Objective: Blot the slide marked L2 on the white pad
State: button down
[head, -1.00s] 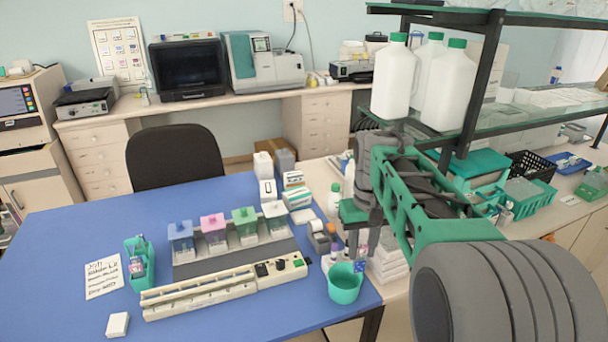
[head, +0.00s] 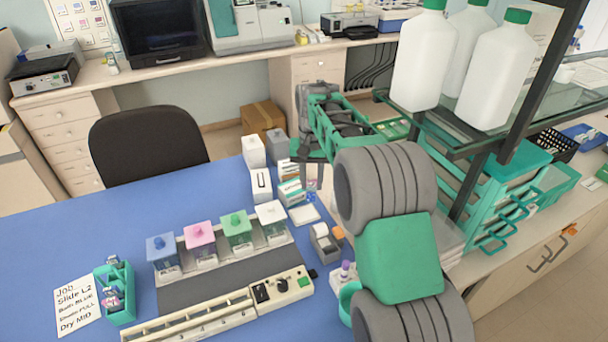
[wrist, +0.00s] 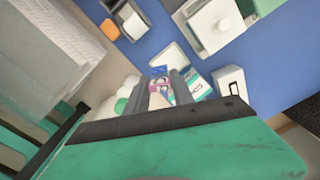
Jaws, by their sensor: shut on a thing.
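My gripper (wrist: 162,92) is shut on a slide (wrist: 160,87) with pink and blue on it; its mark is too small to read. In the head view my gripper (head: 309,168) is at the back right of the blue table, near the stacked boxes, with the slide (head: 312,184) low between its fingers. A flat white pad (head: 304,214) lies on the table just in front of it, and also shows in the wrist view (wrist: 167,58). The slide appears apart from the pad. A teal rack (head: 117,292) with several slides stands at the left.
Staining jars with blue, pink, green and white lids (head: 237,228) stand in a row left of the pad. A grey dispenser (head: 325,243) is right of it. White boxes (head: 261,186) stand behind. The shelf with white bottles (head: 423,60) is at the right.

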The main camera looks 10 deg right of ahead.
jog(key=shift+m, duration=0.4)
jog(key=shift+w+a+f+b, duration=0.3)
jog(key=shift+f+b, duration=0.2)
jog(key=shift+f, duration=0.45)
jog(key=shift+w+a+f+b, duration=0.2)
jog(key=shift+w+f+b, duration=0.3)
jog(key=shift+f, duration=0.45)
jog(key=shift+w+a+f+b, duration=0.3)
jog(key=shift+f+b, duration=0.2)
jog(key=shift+f, duration=0.45)
jog(key=shift+f, duration=0.5)
jog(key=shift+s+f, duration=0.15)
jog(key=shift+f, duration=0.1)
dwell(1.8)
notch_tip(320, 180, up, 6)
jog(key=p, duration=0.4)
jog(key=shift+r, duration=0.2)
